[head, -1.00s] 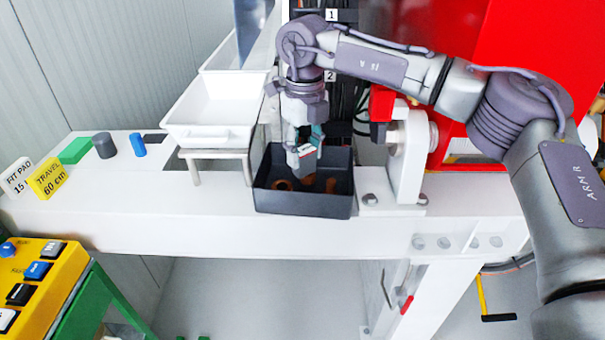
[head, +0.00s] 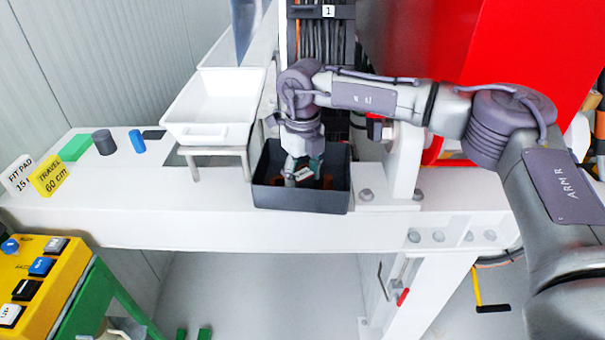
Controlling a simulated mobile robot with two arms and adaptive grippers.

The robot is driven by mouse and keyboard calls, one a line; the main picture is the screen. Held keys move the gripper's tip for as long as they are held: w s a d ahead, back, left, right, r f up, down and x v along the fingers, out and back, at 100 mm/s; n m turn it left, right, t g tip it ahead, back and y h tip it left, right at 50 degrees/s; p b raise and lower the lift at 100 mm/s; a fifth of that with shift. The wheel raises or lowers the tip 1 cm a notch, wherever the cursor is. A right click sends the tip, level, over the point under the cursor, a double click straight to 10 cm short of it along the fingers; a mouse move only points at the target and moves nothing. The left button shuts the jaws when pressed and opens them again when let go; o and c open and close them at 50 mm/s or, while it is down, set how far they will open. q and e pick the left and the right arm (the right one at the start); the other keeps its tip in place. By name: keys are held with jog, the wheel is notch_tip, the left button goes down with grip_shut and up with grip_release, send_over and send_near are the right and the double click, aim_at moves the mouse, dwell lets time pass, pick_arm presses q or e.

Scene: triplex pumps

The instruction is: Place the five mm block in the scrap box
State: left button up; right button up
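The dark grey open box (head: 300,199), which looks like the scrap box, stands on the white bench. Several brown-orange pieces lie inside it, partly hidden by my gripper. My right gripper (head: 302,167) points down into the box, its fingertips below the rim level. It appears shut on a small grey block with a white label (head: 303,174), which I take for the five mm block. The label print is too small to read. Whether the block touches the box floor or the pieces cannot be told. My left gripper is not in view.
A white tray (head: 195,133) on a stand is left of the box. A green block (head: 76,148), a dark cylinder (head: 104,142) and a blue cylinder (head: 137,141) stand farther left. A white bracket (head: 405,168) and the red machine (head: 430,45) are close on the right.

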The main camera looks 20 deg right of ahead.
aim_at(302, 174)
jog(key=shift+o, duration=0.7)
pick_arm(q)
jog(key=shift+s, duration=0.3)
pick_arm(e)
jog(key=shift+r, duration=0.6)
pick_arm(q)
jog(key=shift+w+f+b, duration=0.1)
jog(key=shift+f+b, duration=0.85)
jog(key=shift+b, duration=0.05)
pick_arm(e)
notch_tip(302, 174, up, 11)
